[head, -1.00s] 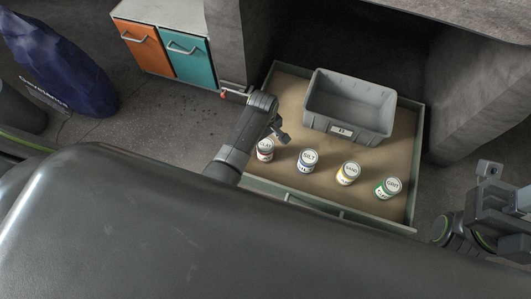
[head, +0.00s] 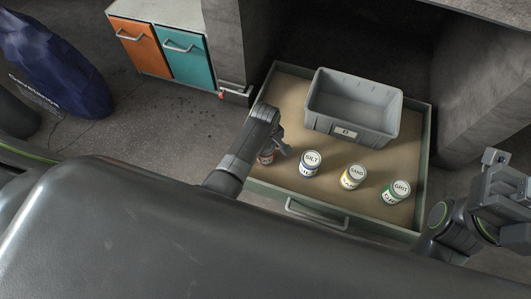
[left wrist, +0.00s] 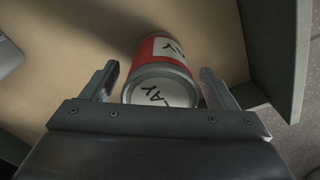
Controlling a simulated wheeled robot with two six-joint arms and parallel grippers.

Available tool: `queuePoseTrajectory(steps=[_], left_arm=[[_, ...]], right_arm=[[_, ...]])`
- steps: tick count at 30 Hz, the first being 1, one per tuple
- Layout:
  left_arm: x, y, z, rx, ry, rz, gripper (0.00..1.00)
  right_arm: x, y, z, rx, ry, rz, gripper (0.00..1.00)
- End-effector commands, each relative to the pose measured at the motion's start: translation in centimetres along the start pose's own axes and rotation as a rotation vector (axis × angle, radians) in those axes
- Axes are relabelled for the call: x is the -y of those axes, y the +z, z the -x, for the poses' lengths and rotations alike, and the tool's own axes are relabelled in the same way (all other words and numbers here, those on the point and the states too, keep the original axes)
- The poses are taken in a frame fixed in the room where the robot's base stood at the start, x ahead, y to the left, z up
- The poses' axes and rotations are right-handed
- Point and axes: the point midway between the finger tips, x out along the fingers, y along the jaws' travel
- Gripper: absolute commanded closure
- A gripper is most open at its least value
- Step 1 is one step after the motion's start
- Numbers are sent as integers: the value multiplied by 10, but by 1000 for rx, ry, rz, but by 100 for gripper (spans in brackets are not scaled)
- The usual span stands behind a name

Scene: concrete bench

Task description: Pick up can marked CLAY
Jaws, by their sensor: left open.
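The red can marked CLAY (left wrist: 165,72) stands in the left wrist view between the two fingers of my left gripper (left wrist: 161,88). A gap shows on each side of the can, so the fingers are open around it and not closed on it. In the head view my left gripper (head: 281,146) is over the left end of the row of cans and mostly covers the red CLAY can (head: 266,158). My right gripper (head: 500,170) is at the right edge of the head view, outside the drawer; its fingers are not clear.
An open drawer (head: 273,190) holds the cans SILT (head: 309,165), SAND (head: 352,177) and GRIT (head: 396,192) to the right of the CLAY can. A grey bin (head: 335,126) stands behind them. The drawer's wall (left wrist: 285,60) is close to the can.

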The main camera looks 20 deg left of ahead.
Motion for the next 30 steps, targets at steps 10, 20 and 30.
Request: queuePoseTrajectory(steps=[10,20,30], left_arm=[[0,0,1,0,0,0,53],[0,0,1,-1,1,0,81],[-1,0,24,-1,3,0,81]], right_arm=[[0,0,0,2,-1,0,64],[0,0,0,2,-3,-1,64],[-1,-2,-16,0,-9,-10,64]])
